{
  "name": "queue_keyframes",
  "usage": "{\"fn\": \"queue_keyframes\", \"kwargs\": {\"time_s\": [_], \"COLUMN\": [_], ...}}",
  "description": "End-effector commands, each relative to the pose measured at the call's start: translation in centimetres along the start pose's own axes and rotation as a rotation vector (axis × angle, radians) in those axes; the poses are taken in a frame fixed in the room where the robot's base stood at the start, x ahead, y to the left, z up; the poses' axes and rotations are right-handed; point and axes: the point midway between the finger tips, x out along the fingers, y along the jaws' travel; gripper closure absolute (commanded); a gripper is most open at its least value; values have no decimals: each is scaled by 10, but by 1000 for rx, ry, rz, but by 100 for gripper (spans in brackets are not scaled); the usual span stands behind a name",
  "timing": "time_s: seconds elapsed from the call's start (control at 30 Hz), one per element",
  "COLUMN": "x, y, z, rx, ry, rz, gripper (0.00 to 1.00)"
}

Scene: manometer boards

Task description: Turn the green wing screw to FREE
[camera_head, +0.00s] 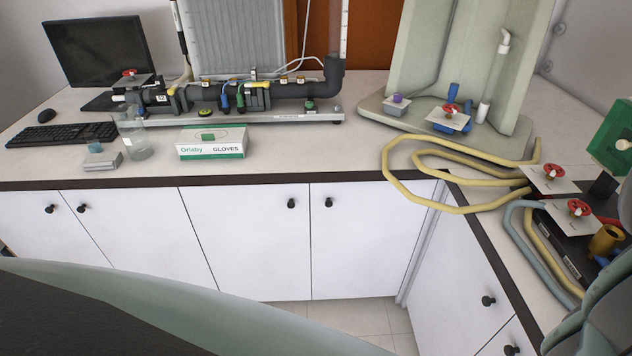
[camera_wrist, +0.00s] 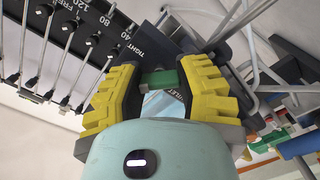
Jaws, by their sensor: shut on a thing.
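In the wrist view, the green wing screw (camera_wrist: 163,79) shows as a green bar lying roughly level across the picture, between the two ribbed yellow fingers. My gripper (camera_wrist: 162,74) is shut on it, one fingertip at each end. A black scale board (camera_wrist: 100,30) lies behind it at upper left, with the word TIGHT, a word that looks like FREE, and numbers such as 120, 80 and 40. I cannot tell which word the wing points to. I cannot make out my gripper or the screw in the head view.
Metal rods and tubes (camera_wrist: 225,25) stand close to the right finger. In the head view, yellow hoses (camera_head: 405,190) lie on the counter, red-handled valves (camera_head: 577,208) stand at right, and a gloves box (camera_head: 212,142) sits at left. A green block (camera_head: 612,138) is at the right edge.

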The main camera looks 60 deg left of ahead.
Motion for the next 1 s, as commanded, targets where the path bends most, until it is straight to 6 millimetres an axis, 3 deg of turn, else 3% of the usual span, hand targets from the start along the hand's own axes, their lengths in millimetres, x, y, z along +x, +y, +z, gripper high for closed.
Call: {"fn": "queue_keyframes", "kwargs": {"time_s": [0.03,0.5,1.0], "x": [0,0,0], "y": [-9,-6,-3], "z": [2,2,1], "rx": [-46,-471,-707], "ry": [10,4,1], "rz": [-6,-5,-3], "gripper": [100,100,100]}}
